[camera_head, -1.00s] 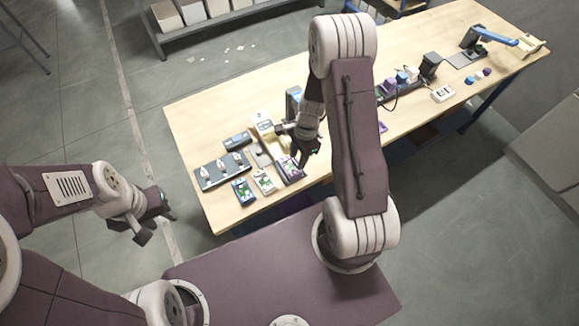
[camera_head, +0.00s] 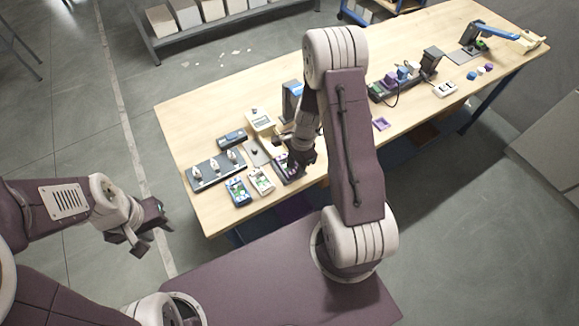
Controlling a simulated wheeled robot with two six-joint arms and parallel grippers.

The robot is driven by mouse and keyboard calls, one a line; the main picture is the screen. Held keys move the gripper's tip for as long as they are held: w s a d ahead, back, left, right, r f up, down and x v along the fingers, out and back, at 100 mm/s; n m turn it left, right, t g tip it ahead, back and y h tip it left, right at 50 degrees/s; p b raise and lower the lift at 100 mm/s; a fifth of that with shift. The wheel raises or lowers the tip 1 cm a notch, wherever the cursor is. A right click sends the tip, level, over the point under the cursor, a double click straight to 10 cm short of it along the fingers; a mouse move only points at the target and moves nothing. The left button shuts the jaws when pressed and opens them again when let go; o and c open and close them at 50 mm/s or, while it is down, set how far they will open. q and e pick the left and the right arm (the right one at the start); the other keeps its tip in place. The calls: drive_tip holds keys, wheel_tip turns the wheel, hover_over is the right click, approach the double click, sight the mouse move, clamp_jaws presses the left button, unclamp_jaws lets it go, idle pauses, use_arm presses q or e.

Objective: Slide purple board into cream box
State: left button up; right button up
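The purple board (camera_head: 284,170) lies near the front edge of the wooden table, a small dark-purple piece with a green patch, partly covered by my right gripper. My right gripper (camera_head: 299,166) points down at the board's right side; its fingertips are too small and dark to show whether they grip it. A cream, box-like piece (camera_head: 271,146) sits just behind the board, partly hidden by my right arm; I cannot tell for certain that it is the cream box. My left gripper (camera_head: 148,236) is open and empty, off the table to the left.
A blue board (camera_head: 238,192) and a cream board (camera_head: 262,182) lie left of the purple one. A dark tray (camera_head: 216,170) with white pieces and a cream meter (camera_head: 260,120) stand nearby. A small purple tray (camera_head: 381,124) lies right of my arm.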

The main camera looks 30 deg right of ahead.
sight(282, 156)
clamp_jaws()
drive_tip(key=shift+w+r, duration=0.1)
drive_tip(key=shift+w, duration=0.1)
drive_tip(key=shift+w+a+p, duration=0.1)
drive_tip(key=shift+w+p, duration=0.85)
drive_tip(key=shift+w, duration=0.2)
drive_tip(key=shift+w+a+p, duration=0.15)
drive_tip(key=shift+w+p, duration=0.45)
drive_tip(key=shift+w, duration=0.7)
drive_tip(key=shift+w+a, duration=0.1)
drive_tip(key=shift+w, duration=2.4)
unclamp_jaws()
